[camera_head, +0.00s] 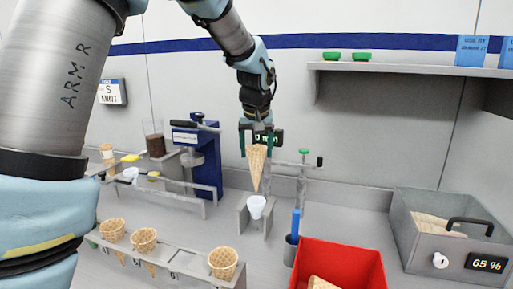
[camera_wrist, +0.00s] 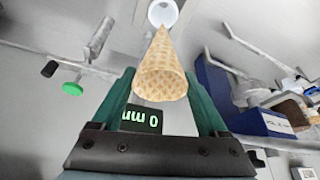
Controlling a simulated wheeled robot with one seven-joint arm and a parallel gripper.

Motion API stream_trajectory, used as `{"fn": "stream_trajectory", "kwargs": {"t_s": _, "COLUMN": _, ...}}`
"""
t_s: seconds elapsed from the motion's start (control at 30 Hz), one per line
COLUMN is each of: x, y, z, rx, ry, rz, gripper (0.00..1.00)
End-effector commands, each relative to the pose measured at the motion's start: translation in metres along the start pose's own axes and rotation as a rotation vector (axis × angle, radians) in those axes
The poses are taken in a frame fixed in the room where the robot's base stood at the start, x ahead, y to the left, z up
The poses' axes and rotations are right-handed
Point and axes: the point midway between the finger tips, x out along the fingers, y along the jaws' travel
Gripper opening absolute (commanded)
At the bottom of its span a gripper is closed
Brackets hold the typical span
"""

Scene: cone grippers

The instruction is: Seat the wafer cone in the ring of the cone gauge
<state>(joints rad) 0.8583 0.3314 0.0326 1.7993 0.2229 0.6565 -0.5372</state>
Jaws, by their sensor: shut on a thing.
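My gripper (camera_head: 257,138) is shut on the wafer cone (camera_head: 256,166) and holds it tip down, roughly upright. In the wrist view the cone (camera_wrist: 163,72) sits between the green fingers, its wide end towards the camera. The cone gauge (camera_head: 243,216) stands below on the counter, with a white cup-like ring (camera_head: 257,206). The cone's tip is just above the ring in the head view; I cannot tell whether it is inside the rim. In the wrist view the tip overlaps the lower edge of the white ring (camera_wrist: 163,12). A green-lit display (camera_wrist: 141,119) reads 0 mm.
A rack (camera_head: 170,262) with several cones is at the front left. A red bin (camera_head: 340,262) and a grey box (camera_head: 448,236) marked 65 % stand to the right. A blue device (camera_head: 208,160) and a green-knobbed post (camera_head: 303,170) flank the gauge.

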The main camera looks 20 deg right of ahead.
Motion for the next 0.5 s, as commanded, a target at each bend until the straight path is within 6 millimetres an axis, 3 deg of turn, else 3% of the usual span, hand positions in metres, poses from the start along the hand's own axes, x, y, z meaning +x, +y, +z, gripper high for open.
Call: {"fn": "stream_trajectory", "kwargs": {"t_s": 0.5, "x": 0.04, "y": 0.0, "z": 0.017, "rx": 0.001, "ry": -0.001, "rz": -0.001, "gripper": 0.54}}
